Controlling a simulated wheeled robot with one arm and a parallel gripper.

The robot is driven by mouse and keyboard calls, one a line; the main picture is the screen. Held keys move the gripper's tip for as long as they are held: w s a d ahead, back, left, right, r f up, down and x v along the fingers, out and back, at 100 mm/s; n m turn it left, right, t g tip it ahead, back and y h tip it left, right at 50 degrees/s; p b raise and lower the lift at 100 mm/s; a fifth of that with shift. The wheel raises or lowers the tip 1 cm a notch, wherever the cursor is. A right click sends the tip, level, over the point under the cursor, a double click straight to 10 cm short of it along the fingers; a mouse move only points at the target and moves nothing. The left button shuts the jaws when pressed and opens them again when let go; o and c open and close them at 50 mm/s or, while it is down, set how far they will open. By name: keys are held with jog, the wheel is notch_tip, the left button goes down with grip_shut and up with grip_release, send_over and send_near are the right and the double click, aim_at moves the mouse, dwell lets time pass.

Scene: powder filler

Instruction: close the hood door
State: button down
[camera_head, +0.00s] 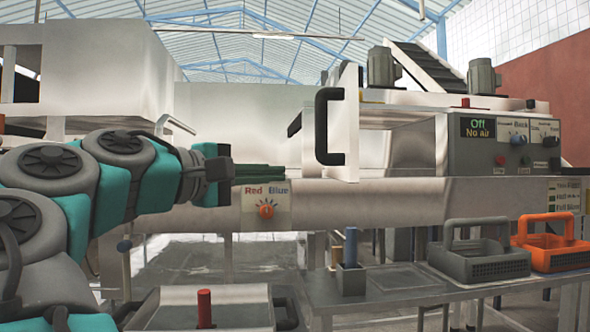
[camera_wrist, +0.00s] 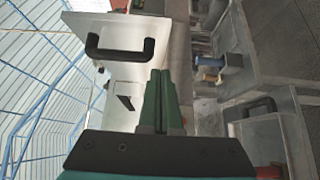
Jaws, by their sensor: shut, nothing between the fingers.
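The hood door (camera_head: 351,125) is a pale panel with a black bar handle (camera_head: 330,126). In the head view it stands upright, seen nearly edge-on, and sticks out at the left end of the machine's hood, so it stands open. In the wrist view the door (camera_wrist: 92,27) and its handle (camera_wrist: 120,48) lie beyond my fingers, at upper left. My gripper (camera_head: 281,175) points right, left of the door and a little lower than the handle. Its green fingers (camera_wrist: 160,73) are shut and empty, apparently apart from the door.
A beam with a Red/Blue dial (camera_head: 266,209) runs below my gripper. A control panel (camera_head: 505,143) is at the right. A grey basket (camera_head: 480,262) and an orange basket (camera_head: 552,250) stand on the lower table. A blue-topped post (camera_head: 351,262) stands below the door.

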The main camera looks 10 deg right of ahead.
send_near(347, 173)
jog(key=w+d, duration=0.1)
jog(key=w, duration=0.3)
jog(key=d, duration=0.2)
jog(key=shift+s+d, duration=0.1)
jog(key=shift+d, duration=0.25)
jog(key=shift+s+d, duration=0.1)
jog(key=shift+d, duration=0.4)
